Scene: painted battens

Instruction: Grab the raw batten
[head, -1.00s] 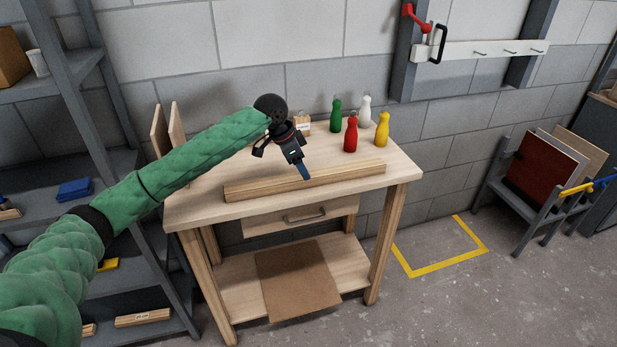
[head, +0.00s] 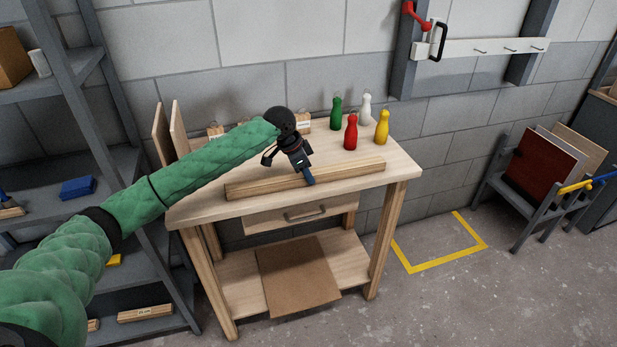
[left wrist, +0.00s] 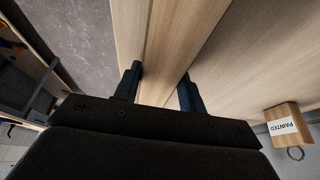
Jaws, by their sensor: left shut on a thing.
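The raw batten (head: 350,174), a long bare wooden bar, lies along the front of the workbench top (head: 395,165). My left gripper (head: 309,181) is down at the middle of the batten, with its fingers shut on it. In the left wrist view the two dark fingers (left wrist: 160,85) stand on either side of the batten (left wrist: 170,45). The batten appears to rest on the bench top. My right gripper is not in view.
Green (head: 336,113), white (head: 366,109), red (head: 351,132) and yellow (head: 382,128) bottles stand at the back right of the bench. A grey shelf (head: 85,215) stands left.

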